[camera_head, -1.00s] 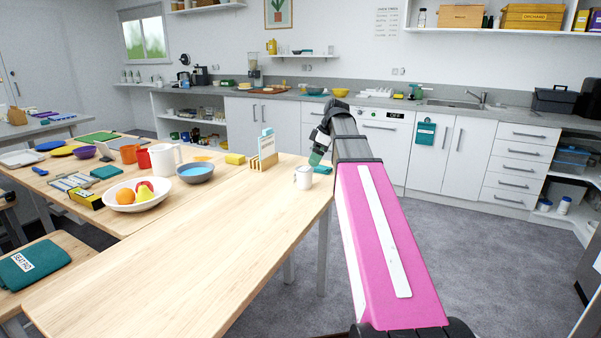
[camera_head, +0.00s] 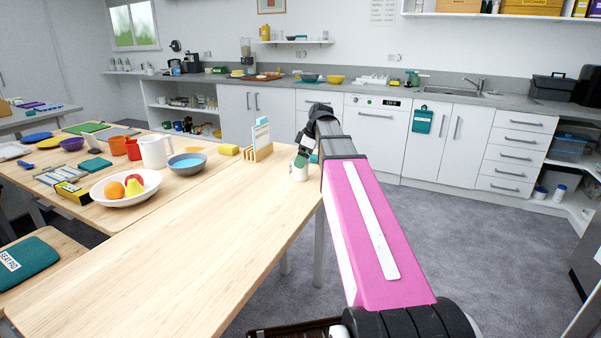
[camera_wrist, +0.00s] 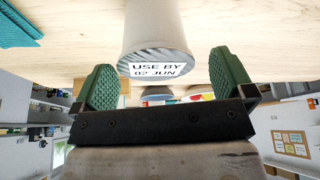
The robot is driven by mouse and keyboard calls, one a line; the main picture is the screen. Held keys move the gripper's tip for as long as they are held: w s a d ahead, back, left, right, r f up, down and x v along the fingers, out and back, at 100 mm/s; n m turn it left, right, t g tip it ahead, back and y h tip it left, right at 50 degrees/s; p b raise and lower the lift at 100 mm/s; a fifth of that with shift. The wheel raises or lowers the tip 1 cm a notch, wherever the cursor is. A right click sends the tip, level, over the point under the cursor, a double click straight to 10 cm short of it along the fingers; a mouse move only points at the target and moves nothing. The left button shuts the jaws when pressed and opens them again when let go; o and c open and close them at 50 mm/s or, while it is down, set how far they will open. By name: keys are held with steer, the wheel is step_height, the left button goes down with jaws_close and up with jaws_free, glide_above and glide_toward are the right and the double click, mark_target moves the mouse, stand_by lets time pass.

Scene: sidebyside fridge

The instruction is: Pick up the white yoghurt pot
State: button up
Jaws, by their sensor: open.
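The white yoghurt pot (camera_head: 298,173) stands upright near the right end of the wooden table. In the wrist view the pot (camera_wrist: 158,25) shows its lid end, printed "USE BY 02 JUN". My gripper (camera_head: 301,158) is over the pot in the head view, overlapping its top. In the wrist view its two green finger pads (camera_wrist: 162,62) are wide apart, one on each side of the lid end, with gaps on both sides. My gripper is open and empty. The head view cannot show how deep the fingers reach around the pot.
A teal cloth (camera_wrist: 14,24) lies close by. A bowl of fruit (camera_head: 122,190) and a white jug (camera_head: 155,151) are further left. The front table surface is clear.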

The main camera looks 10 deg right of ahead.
steer(key=shift+w+x, duration=0.2)
steer(key=shift+x, duration=1.75)
steer(key=shift+a, duration=0.1)
steer(key=c, duration=1.1)
steer(key=shift+o, duration=0.2)
steer(key=shift+r, duration=0.15)
